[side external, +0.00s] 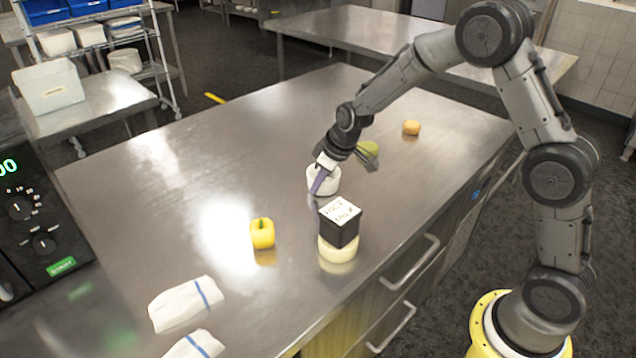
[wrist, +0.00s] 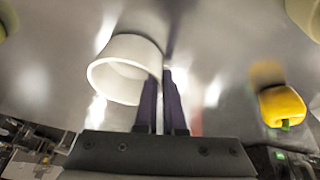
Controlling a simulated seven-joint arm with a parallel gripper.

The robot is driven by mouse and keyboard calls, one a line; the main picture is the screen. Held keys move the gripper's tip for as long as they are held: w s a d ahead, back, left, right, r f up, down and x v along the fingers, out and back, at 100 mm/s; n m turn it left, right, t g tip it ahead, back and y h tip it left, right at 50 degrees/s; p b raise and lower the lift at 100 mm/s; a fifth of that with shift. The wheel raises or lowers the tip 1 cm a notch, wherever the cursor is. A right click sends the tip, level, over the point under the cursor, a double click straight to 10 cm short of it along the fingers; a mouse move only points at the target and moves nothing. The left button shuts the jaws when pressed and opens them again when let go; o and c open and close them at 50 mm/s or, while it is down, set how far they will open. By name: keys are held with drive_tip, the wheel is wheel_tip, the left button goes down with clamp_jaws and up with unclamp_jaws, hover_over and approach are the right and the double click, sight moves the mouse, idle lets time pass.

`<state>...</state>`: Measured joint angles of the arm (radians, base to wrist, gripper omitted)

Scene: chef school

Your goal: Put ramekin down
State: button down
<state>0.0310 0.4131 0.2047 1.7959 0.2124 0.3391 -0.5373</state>
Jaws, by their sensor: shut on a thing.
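The white ramekin (side external: 326,176) is at my gripper (side external: 317,184), over the middle of the steel worktop. In the wrist view the ramekin (wrist: 104,77) is left of centre, with its round opening visible. My gripper (wrist: 163,72) is shut, with its two dark fingers close together on the ramekin's right-hand wall. The ramekin looks empty where its inside shows. I cannot tell whether its base touches the worktop.
A dark box with a white top (side external: 340,220) sits on a pale round block (side external: 337,249) near the ramekin. A yellow pepper (side external: 262,233), a green item (side external: 368,149), an orange item (side external: 411,127) and white cloths (side external: 184,304) lie around. The worktop's left (side external: 150,190) is clear.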

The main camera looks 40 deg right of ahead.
drive_tip(key=c, duration=1.4)
unclamp_jaws()
drive_tip(key=shift+f, duration=0.15)
drive_tip(key=shift+c, duration=0.2)
drive_tip(key=o, duration=0.4)
drive_tip(key=shift+o, duration=0.2)
drive_tip(key=a+v, duration=0.1)
drive_tip(key=v, duration=1.2)
drive_tip(key=s+r+m, duration=0.1)
drive_tip(key=s+r, duration=0.2)
drive_tip(key=s, duration=0.4)
drive_tip(key=s+r+m, duration=0.1)
drive_tip(key=s+r, duration=0.3)
drive_tip(key=s, duration=0.3)
drive_tip(key=s+f+m+t, duration=0.1)
drive_tip(key=s, duration=1.4)
drive_tip(key=shift+f+m+h, duration=0.3)
drive_tip(key=shift+f+h, duration=0.05)
drive_tip(key=shift+h, duration=0.05)
